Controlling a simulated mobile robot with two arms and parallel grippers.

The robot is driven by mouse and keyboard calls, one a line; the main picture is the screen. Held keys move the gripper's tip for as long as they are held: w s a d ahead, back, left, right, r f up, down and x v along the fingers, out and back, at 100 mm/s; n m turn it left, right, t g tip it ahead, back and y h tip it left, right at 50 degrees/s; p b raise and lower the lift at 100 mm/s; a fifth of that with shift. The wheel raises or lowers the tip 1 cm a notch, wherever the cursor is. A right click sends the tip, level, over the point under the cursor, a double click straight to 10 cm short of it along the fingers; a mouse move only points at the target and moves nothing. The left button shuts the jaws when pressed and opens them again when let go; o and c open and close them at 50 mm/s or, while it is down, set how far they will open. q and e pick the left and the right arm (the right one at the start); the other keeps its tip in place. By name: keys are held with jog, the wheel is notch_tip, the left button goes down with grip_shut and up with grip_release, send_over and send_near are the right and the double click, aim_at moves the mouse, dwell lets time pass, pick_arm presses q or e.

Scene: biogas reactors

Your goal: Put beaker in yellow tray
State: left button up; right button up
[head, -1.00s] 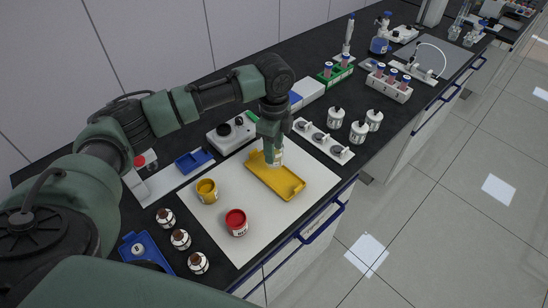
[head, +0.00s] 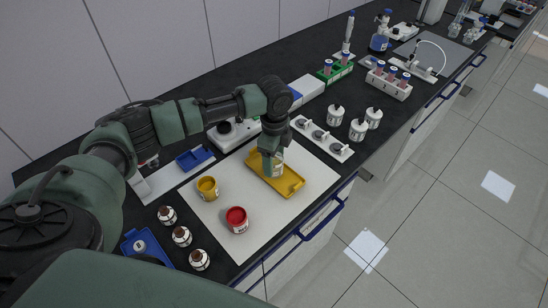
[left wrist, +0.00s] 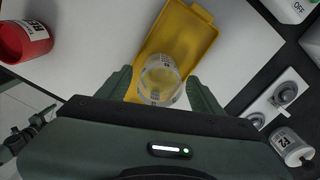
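The clear beaker (head: 278,166) with a printed label stands upright in the yellow tray (head: 291,186), at its rear half. In the left wrist view the beaker (left wrist: 160,80) sits over the yellow tray floor (left wrist: 181,38). My left gripper (head: 271,158) is low over the tray at the beaker. In the left wrist view its fingers (left wrist: 160,92) are on either side of the beaker, with a narrow gap showing at each side, so it looks open around it. The beaker's base is partly hidden by the gripper body. My right gripper is not in view.
A yellow jar (head: 207,188) and a red jar (head: 237,219) stand on the white mat (head: 226,172) left of the tray. A white strip with several round pads (head: 322,137) lies to the right. Brown-capped bottles (head: 182,236) stand at the front left.

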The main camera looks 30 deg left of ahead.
pick_arm(q)
notch_tip(320, 180, up, 12)
jog(key=b, duration=0.2)
jog(key=shift+r+b, duration=0.15)
jog(key=shift+b, duration=0.15)
dwell(0.6)
